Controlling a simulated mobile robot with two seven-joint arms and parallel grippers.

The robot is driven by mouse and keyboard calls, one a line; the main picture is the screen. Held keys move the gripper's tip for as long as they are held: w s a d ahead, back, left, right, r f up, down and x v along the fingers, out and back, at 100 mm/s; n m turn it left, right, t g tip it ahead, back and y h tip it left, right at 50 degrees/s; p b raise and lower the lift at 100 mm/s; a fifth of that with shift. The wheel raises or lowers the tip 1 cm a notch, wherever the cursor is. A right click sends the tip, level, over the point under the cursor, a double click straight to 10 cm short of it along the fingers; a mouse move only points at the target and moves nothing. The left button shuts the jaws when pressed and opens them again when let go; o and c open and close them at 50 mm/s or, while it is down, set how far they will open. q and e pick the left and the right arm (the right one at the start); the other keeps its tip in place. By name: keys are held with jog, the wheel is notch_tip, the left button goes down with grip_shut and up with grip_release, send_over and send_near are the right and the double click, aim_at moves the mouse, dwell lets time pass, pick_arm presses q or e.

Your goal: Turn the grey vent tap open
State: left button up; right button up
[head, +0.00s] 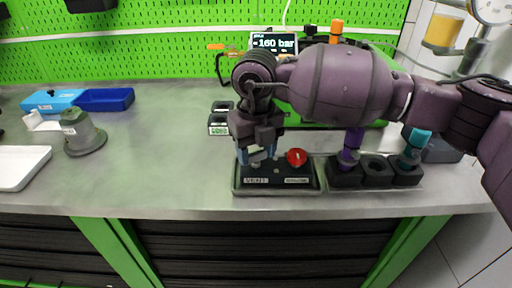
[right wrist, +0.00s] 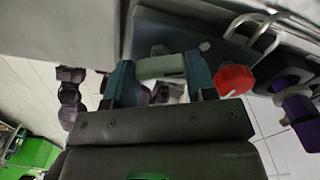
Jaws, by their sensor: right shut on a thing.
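The grey vent tap (right wrist: 162,67) shows in the right wrist view as a pale grey handle between two teal fingers. My right gripper (right wrist: 161,80) is shut on it. In the head view my right gripper (head: 257,158) reaches down over the left part of a dark valve block (head: 278,187) and hides most of the tap. A label reading VENT is on the block's front left. A red knob (head: 297,157) stands on the block just right of the gripper; it also shows in the right wrist view (right wrist: 235,80). My left gripper is not in view.
A display (head: 273,43) behind my right arm reads 160 bar. A dark holder (head: 376,184) with purple and teal tools stands right of the block. A grey-green part (head: 83,131), blue bins (head: 104,99) and a white tray (head: 20,166) are at left. The bench's middle left is clear.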

jog(key=n+p, duration=0.1)
jog(key=n, duration=0.2)
jog(key=shift+r+n, duration=0.15)
jog(key=shift+n, duration=0.25)
jog(key=n, duration=0.6)
jog(key=shift+n, duration=1.5)
jog(key=o, duration=0.9)
jog(key=shift+o, duration=0.2)
